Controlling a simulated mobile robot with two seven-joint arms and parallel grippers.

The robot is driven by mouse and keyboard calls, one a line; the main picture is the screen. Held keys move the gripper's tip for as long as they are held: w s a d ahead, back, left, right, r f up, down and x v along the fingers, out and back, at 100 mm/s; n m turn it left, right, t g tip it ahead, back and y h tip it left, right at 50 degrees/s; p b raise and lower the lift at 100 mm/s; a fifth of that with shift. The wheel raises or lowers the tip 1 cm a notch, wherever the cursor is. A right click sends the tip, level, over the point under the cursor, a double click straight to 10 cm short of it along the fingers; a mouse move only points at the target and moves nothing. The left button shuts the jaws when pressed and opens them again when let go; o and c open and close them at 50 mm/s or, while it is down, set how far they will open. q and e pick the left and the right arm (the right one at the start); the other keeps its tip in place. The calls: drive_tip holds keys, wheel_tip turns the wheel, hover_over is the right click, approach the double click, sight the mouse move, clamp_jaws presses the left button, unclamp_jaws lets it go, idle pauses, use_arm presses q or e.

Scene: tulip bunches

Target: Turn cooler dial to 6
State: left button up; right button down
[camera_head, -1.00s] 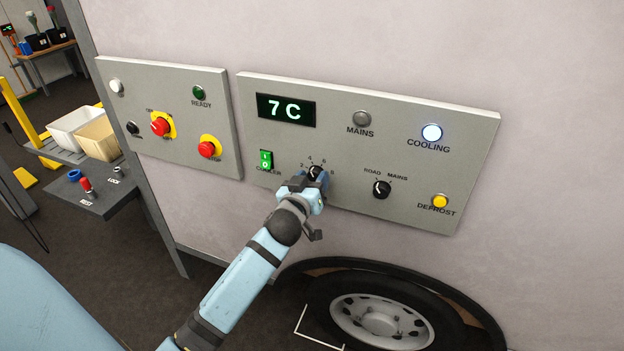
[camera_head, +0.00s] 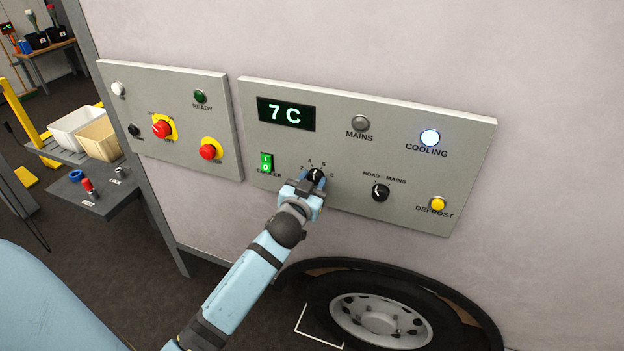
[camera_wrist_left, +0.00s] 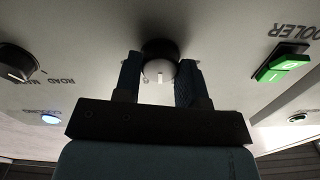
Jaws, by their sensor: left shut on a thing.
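The cooler dial (camera_head: 317,174) is a small black knob on the grey right-hand panel, with a scale of 2, 4, 6 and 8 around it. My left gripper (camera_head: 308,181) is shut on the dial and partly covers it. In the left wrist view, the dial (camera_wrist_left: 159,50) sits between the two dark fingers, with a white mark on its face. I cannot tell for sure which number the mark points to. The display (camera_head: 286,113) reads 7 C. My right gripper is not in view.
Right of the dial is a black ROAD/MAINS knob (camera_head: 381,192). A green switch (camera_head: 266,163) is to its left, and the COOLING lamp (camera_head: 430,138) is lit white. A second panel with red knobs (camera_head: 162,129) is further left. A wheel (camera_head: 381,320) is below.

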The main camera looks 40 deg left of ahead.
use_arm(q)
drive_tip(key=m+p, duration=0.1)
drive_tip(key=m, duration=0.3)
drive_tip(key=shift+m, duration=0.4)
idle(0.4)
drive_tip(key=o, duration=0.9)
drive_tip(key=shift+s+d+f, duration=0.1)
drive_tip(key=shift+s, duration=0.2)
drive_tip(key=b+v, duration=0.2)
drive_tip(key=v, duration=1.1)
drive_tip(key=shift+s+d, duration=0.1)
